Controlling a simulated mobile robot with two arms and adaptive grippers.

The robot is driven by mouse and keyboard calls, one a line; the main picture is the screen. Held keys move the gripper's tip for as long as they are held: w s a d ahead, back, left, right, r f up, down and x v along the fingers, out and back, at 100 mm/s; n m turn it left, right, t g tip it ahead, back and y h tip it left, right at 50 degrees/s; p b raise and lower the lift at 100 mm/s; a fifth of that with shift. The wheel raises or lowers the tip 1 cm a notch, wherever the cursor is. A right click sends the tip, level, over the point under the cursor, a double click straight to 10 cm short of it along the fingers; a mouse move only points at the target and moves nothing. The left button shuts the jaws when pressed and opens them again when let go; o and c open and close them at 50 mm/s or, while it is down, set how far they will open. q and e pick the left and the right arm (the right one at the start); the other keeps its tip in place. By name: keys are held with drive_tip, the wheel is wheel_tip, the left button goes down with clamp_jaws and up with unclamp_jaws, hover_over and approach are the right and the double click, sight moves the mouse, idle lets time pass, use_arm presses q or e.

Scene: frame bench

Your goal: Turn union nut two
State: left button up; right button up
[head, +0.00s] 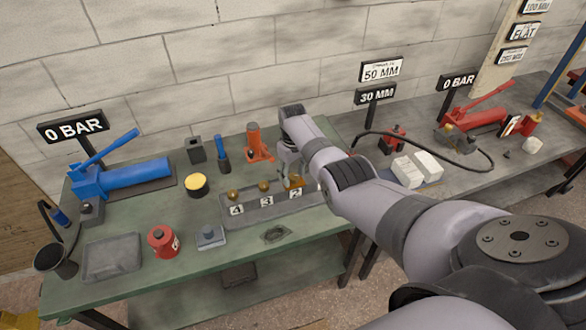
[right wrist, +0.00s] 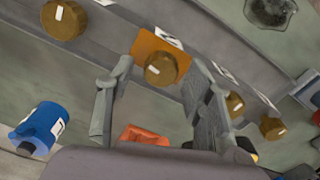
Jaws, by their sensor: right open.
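Union nut two (head: 295,181) is a brass cylinder on a grey strip (head: 262,212) on the green bench, behind the plate marked 2. In the right wrist view the nut (right wrist: 166,69) has a white mark on its face and an orange plate (right wrist: 150,47) beside it. My right gripper (head: 289,172) is over nut two. In the right wrist view its open fingers (right wrist: 160,75) stand on either side of this nut; I cannot tell whether they touch it. My forearm hides the strip's right end in the head view. My left gripper is not in view.
Nuts three (head: 263,187) and four (head: 233,195) stand left of nut two. Another brass nut (right wrist: 63,19) shows in the right wrist view. An orange-red jack (head: 256,142) and blue cylinder (head: 222,153) stand behind. The front right of the bench is mostly clear.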

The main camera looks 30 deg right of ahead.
sight(293, 175)
wheel_tip(293, 175, up, 12)
idle(0.6)
